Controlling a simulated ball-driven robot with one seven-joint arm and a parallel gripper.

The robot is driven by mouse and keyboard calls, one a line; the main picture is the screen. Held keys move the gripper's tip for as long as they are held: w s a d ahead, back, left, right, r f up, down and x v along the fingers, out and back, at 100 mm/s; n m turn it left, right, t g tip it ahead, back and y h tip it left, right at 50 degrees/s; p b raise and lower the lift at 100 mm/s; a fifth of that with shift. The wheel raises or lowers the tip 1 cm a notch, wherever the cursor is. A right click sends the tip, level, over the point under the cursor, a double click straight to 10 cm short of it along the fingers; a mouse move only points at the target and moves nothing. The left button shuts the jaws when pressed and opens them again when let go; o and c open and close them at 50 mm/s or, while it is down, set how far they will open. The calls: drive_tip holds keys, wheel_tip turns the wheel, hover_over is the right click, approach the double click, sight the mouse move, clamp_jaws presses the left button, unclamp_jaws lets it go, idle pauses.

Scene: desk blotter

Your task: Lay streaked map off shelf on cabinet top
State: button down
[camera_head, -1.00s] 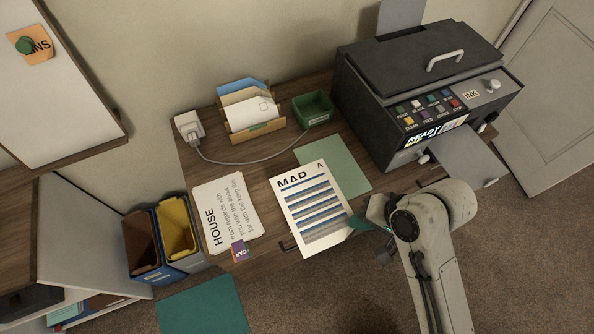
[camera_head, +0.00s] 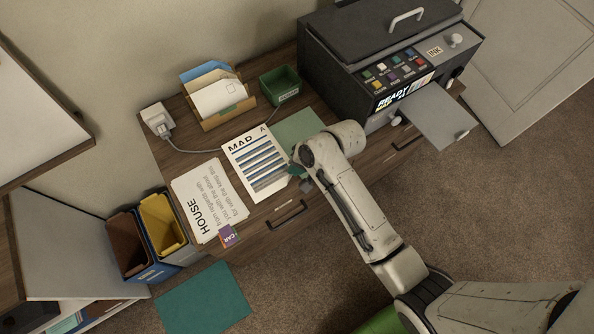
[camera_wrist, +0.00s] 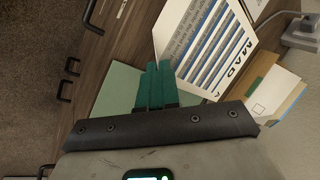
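The streaked map (camera_head: 255,160), a white sheet marked MAP with blue and grey stripes, is over the wooden cabinet top (camera_head: 188,143). It lies between the HOUSE sheet and a pale green sheet. My gripper (camera_head: 297,171) is at its right edge. In the wrist view my teal fingers (camera_wrist: 156,68) are together at the edge of the map (camera_wrist: 208,45), and look shut on it. The pinched edge is mostly hidden. I cannot tell whether the map touches the top or hangs just above it.
The HOUSE sheet (camera_head: 207,200) is close left of the map, the pale green sheet (camera_head: 300,128) right. Behind stand a letter holder (camera_head: 225,116) and green tray (camera_head: 281,87). A black printer (camera_head: 385,60) stands right, its grey tray (camera_head: 430,115) sticking out. Bins (camera_head: 160,225) stand left.

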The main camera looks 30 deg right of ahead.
sight(297, 179)
drive_tip(key=shift+f, duration=1.45)
drive_tip(key=shift+s+f, duration=0.1)
drive_tip(key=shift+f, duration=0.05)
drive_tip(key=c, duration=1.4)
unclamp_jaws()
drive_tip(key=v, duration=1.2)
drive_tip(key=s+d+n+g+h, duration=0.1)
drive_tip(key=s+n, duration=0.1)
drive_tip(key=s, duration=0.4)
drive_tip(key=s+d+n+g+h, duration=0.1)
drive_tip(key=s+n, duration=0.2)
drive_tip(key=s, duration=0.2)
drive_tip(key=s+d+n+g+h, duration=0.1)
drive_tip(key=s+n+h, duration=0.1)
drive_tip(key=s, duration=0.4)
drive_tip(key=shift+s+d+r+n+p, duration=0.3)
drive_tip(key=shift+d+n, duration=0.1)
drive_tip(key=shift+n, duration=0.3)
